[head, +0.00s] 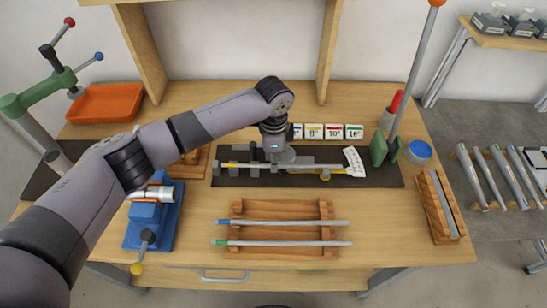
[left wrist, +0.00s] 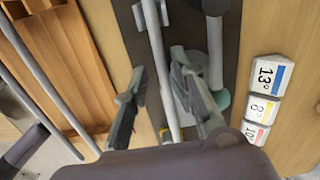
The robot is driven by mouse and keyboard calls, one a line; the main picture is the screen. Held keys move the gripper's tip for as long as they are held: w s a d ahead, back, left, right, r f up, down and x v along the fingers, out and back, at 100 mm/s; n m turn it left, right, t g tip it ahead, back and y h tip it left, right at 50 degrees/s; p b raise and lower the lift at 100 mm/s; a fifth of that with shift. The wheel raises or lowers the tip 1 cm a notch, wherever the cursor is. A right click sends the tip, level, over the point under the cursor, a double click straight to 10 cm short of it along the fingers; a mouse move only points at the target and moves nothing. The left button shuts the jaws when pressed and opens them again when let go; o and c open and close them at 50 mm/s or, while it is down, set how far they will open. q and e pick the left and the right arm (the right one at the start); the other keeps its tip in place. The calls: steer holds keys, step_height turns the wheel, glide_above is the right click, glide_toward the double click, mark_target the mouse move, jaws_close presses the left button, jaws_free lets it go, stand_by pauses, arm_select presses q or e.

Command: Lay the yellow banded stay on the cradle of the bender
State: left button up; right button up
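The yellow banded stay (head: 231,165) is a thin grey rod lying lengthwise along the bender (head: 355,162), which has a white scale at its right end and stands on a dark base. My left gripper (head: 274,156) is over the middle of the bender, pointing down. In the left wrist view its two fingers (left wrist: 160,100) stand apart on either side of the rod (left wrist: 157,50), with visible gaps. The rod passes over a grey cradle block (left wrist: 151,15); whether it is fully seated cannot be told. My right gripper is not in view.
A wooden rack (head: 280,208) in front holds a blue banded and a green banded rod. Number cards (head: 333,131) stand behind the bender. A blue vise (head: 150,222) is at left, a green lever stand (head: 383,148) and wooden block (head: 440,205) at right. An orange tray (head: 105,102) is at the back left.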

arm_select(q)
steer(key=shift+o, duration=0.6)
steer(key=shift+s+a+f, duration=0.1)
steer(key=shift+s+f, duration=0.1)
steer(key=shift+f, duration=0.3)
steer(key=shift+w+f, duration=0.1)
steer(key=shift+w, duration=0.1)
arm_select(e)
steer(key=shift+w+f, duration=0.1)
arm_select(q)
steer(key=shift+r, duration=0.2)
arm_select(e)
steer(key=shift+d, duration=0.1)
arm_select(q)
steer(key=shift+w+r, duration=0.1)
steer(key=shift+r, duration=0.2)
step_height(320, 180, up, 12)
steer(key=shift+f, duration=0.25)
